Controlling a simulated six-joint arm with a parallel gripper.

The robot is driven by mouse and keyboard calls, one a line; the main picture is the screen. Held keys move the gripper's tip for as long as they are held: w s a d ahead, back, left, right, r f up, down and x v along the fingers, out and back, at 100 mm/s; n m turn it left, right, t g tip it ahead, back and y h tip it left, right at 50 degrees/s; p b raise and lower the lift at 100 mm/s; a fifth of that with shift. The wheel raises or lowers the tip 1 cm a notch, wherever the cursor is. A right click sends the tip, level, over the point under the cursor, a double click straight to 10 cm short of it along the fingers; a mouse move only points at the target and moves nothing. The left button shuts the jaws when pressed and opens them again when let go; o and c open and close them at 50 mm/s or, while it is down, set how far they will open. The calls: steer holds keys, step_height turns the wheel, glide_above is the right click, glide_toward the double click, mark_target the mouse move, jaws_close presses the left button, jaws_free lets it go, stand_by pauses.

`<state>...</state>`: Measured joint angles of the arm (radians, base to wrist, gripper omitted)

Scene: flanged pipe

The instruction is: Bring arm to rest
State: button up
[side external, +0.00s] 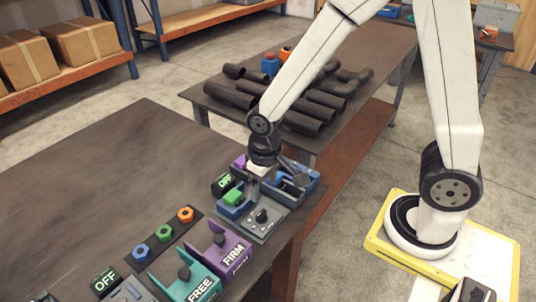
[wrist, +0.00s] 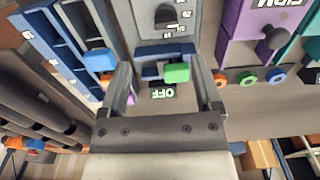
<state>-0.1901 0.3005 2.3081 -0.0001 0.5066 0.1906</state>
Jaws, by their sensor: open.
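My gripper (side external: 270,178) is low over the far right corner of the near bench, with its fingers apart. In the wrist view my gripper (wrist: 160,65) is open and nothing is held between the fingers. A green block (wrist: 177,73) on a blue holder shows just beyond the gap between the fingertips; the green block is also in the side view (side external: 233,198). I cannot tell whether the fingers touch anything.
A grey panel with a black knob (side external: 262,216), an OFF sign (side external: 222,184) and a blue tray (side external: 309,178) crowd round my gripper. Purple FIRM (side external: 235,245) and teal FREE (side external: 187,268) stands are nearer. Dark pipes (side external: 305,122) lie on the bench behind. The near bench's left side is clear.

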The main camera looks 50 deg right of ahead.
steer(key=s+d+r+t, duration=0.2)
steer(key=s+d+r, duration=0.1)
steer(key=d, duration=0.3)
steer(key=shift+s+r, duration=0.35)
steer(key=shift+r, duration=0.05)
steer(key=c, duration=0.4)
steer(key=n+g, duration=0.2)
steer(key=n, duration=1.6)
glide_above(261, 212)
step_height(261, 212, down, 4)
steer(key=shift+f, duration=0.25)
steer(key=shift+f, duration=3.9)
